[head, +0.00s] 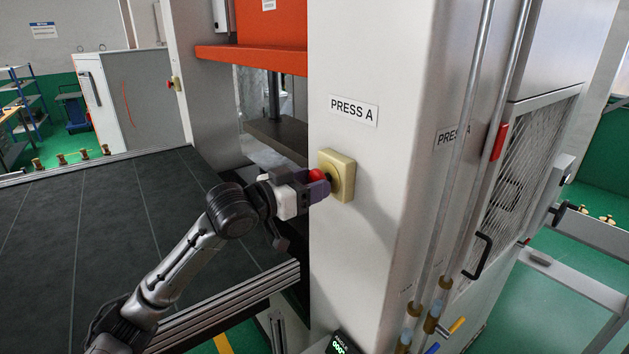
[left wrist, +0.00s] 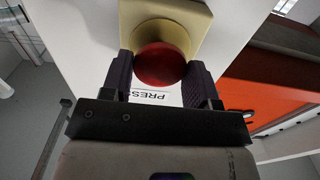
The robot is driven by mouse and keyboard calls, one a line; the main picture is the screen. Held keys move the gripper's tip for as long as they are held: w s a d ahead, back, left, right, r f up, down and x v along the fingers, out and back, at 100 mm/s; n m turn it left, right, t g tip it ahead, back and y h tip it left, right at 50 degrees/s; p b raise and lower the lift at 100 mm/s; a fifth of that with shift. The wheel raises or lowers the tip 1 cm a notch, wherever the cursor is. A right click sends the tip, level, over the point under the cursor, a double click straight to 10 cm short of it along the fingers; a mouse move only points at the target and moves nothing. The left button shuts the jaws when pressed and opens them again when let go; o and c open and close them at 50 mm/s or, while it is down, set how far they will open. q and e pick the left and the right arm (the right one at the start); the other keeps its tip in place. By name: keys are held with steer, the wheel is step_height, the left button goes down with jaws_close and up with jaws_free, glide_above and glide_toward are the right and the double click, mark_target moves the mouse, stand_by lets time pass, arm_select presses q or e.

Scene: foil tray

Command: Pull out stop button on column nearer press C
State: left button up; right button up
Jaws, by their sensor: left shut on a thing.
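A red stop button (head: 317,175) sits on a yellow box (head: 344,170) on the white column labelled PRESS A (head: 354,110). My left gripper (head: 318,188) is shut on this red button, with its purple fingers on either side of it. In the left wrist view the red button (left wrist: 161,66) lies between the two dark fingers, in front of the yellow box (left wrist: 185,22). My right gripper is not in view. No label for press C can be read.
An orange press part (head: 252,54) juts out left of the column. A dark tiled surface (head: 95,225) lies under my left arm. Right of the column are vertical pipes, a mesh door (head: 530,150) with a black handle (head: 480,255), and grey rails (head: 580,285).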

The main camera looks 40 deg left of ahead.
arm_select(q)
steer(key=o, duration=0.8)
steer(key=shift+r, duration=0.1)
steer(key=o, duration=0.4)
steer(key=shift+s, duration=0.2)
steer(key=shift+c, duration=0.2)
steer(key=shift+o, duration=0.6)
steer(key=shift+w, duration=0.1)
steer(key=b+v, duration=0.6)
steer(key=v, duration=0.8)
